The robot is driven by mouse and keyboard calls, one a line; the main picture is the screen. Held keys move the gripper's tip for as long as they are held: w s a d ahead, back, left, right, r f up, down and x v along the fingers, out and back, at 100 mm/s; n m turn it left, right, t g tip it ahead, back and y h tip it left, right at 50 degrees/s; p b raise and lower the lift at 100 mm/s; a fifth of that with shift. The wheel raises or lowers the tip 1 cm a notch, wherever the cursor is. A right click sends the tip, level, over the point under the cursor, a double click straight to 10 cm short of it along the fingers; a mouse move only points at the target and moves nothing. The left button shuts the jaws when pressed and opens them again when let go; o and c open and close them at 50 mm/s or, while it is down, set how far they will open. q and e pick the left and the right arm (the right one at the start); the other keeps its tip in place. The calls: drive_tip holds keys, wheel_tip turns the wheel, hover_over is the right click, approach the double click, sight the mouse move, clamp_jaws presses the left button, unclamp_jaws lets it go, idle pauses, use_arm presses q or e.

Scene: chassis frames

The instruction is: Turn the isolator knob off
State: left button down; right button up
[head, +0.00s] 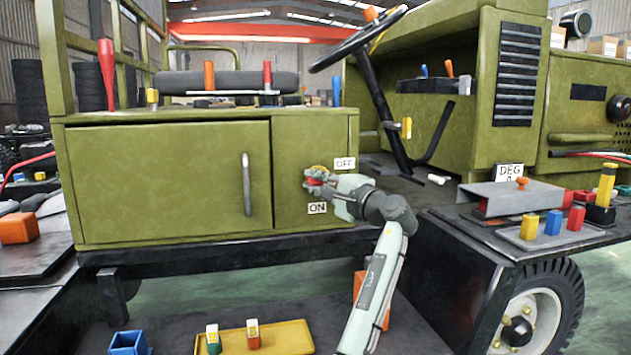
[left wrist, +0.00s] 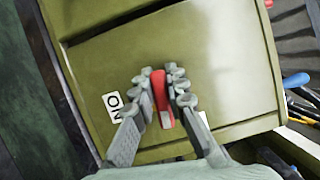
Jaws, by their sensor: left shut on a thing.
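The isolator knob (head: 314,182) is on the green cabinet's right-hand front panel. It shows as a red bar with a pale end in the left wrist view (left wrist: 159,88). The OFF label (head: 345,163) is above right of it and the ON label (head: 317,208) below; ON also shows in the left wrist view (left wrist: 113,105). My left gripper (head: 322,180) is shut on the knob, its fingers on both sides of the red bar (left wrist: 163,85). The bar lies roughly level, its pale end on the side between the labels. My right gripper is not in view.
The cabinet door (head: 170,180) with its upright handle (head: 246,185) is left of the knob. A steering column (head: 375,90) stands to the right. A side shelf (head: 550,245) holds coloured blocks. A yellow tray (head: 285,338) and a blue bin (head: 129,343) are below.

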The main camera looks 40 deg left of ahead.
use_arm(q)
drive_tip(key=shift+f+n, duration=0.2)
drive_tip(key=shift+n, duration=0.5)
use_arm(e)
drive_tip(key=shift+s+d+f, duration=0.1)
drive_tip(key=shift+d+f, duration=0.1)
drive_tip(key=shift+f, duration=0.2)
use_arm(q)
drive_tip(key=shift+h, duration=0.3)
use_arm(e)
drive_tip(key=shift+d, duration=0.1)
use_arm(q)
drive_tip(key=c, duration=1.5)
unclamp_jaws()
drive_tip(key=shift+c, duration=0.2)
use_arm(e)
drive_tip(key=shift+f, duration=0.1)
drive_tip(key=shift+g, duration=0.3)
use_arm(q)
drive_tip(key=v, duration=1.2)
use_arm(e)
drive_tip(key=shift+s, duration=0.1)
